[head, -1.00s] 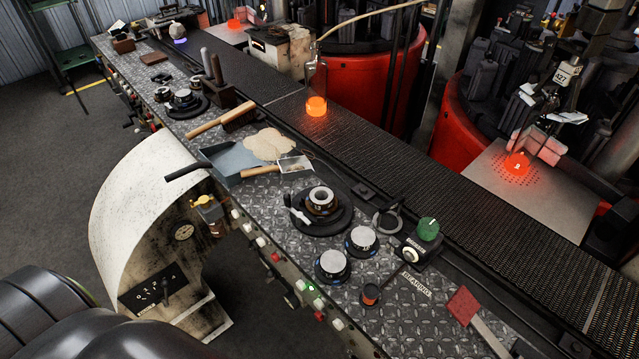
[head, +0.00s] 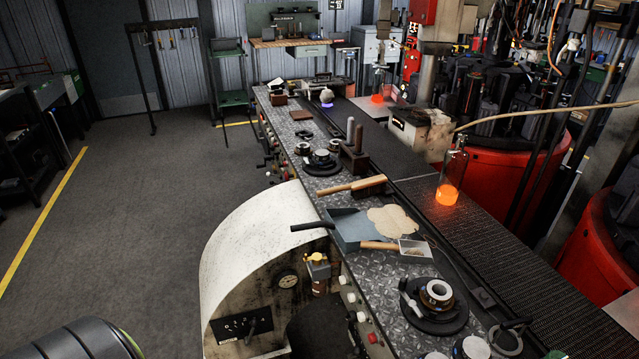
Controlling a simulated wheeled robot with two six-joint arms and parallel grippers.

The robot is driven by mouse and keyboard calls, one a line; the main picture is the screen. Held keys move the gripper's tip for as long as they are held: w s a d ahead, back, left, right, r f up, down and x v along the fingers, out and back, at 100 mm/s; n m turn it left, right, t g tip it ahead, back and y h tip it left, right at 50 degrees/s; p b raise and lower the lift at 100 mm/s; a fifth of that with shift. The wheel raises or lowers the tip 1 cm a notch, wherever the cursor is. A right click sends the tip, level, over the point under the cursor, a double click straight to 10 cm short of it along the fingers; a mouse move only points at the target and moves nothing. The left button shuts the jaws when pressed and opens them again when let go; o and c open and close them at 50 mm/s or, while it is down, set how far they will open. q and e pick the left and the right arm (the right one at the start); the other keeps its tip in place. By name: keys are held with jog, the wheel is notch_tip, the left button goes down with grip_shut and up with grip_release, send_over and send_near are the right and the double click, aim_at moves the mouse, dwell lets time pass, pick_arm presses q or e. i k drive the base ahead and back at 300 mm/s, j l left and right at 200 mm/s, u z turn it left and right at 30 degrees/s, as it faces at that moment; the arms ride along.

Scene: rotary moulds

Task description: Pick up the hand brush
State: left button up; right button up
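The hand brush (head: 350,188) lies on the metal-plated bench beside the conveyor. Its light wooden handle points left, and its dark bristle head (head: 370,187) is at the right end. A blue-grey dustpan (head: 345,230) with a black handle lies just in front of it. Neither of my grippers shows in the head view. Only a dark rounded part of my own body shows at the bottom left.
A tan cloth-like patch (head: 393,220) and a wooden-handled scoop or scraper (head: 380,245) lie by the dustpan. A dark block with upright handles (head: 354,150) stands behind the brush. A glowing bottle (head: 452,178) stands on the conveyor. The floor (head: 150,200) at left is clear.

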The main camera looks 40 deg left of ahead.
aim_at(369, 186)
jog(key=k+j+u, duration=0.1)
jog(key=u, duration=0.75)
jog(key=j, duration=0.05)
